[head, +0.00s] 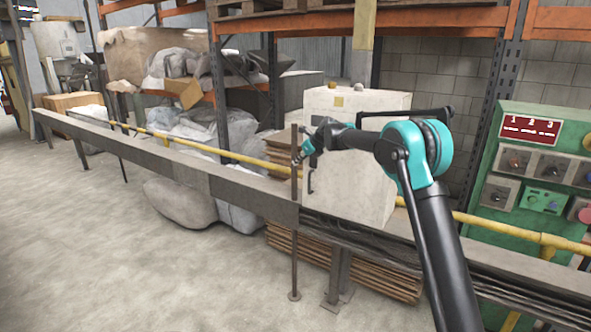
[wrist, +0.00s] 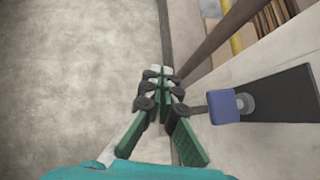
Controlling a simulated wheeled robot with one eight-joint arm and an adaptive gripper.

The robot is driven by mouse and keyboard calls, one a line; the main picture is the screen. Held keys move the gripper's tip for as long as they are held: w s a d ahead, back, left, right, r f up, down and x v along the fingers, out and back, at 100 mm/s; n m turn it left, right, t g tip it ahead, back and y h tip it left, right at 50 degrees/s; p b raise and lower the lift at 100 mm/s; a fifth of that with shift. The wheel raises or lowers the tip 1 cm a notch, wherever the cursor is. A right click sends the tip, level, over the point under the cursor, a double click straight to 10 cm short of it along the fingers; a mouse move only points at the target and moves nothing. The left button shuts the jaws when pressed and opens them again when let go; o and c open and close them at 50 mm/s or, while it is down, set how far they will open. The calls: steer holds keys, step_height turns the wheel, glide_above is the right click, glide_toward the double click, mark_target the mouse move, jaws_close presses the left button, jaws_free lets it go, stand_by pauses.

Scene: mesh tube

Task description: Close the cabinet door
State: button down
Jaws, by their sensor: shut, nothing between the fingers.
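The off-white cabinet (head: 352,196) stands behind the metal rail in the head view, right of centre. A dark handle (head: 311,180) shows on its left-hand face. My arm crosses in front of the upper part, and I cannot tell how far the door stands open. My gripper (head: 299,158) is at the cabinet's left edge, above the handle, close to a thin upright post. In the wrist view, my gripper (wrist: 161,78) has its green-padded fingers together, with nothing between them. Whether it touches the door is unclear.
The upright post (head: 294,215) and long rail (head: 235,190) stand before the cabinet. A yellow pipe (head: 244,158) runs behind the rail. A green control panel (head: 541,170) is at right. In the wrist view, a blue block (wrist: 224,106) and dark plate (wrist: 283,94) lie right of the fingers.

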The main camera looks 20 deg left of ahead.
steer(key=w+d+m+t, duration=0.1)
steer(key=w, duration=0.8)
steer(key=shift+d+m+h, duration=0.2)
steer(key=shift+m+h, duration=0.1)
steer(key=shift+h, duration=0.1)
steer(key=shift+s, duration=0.1)
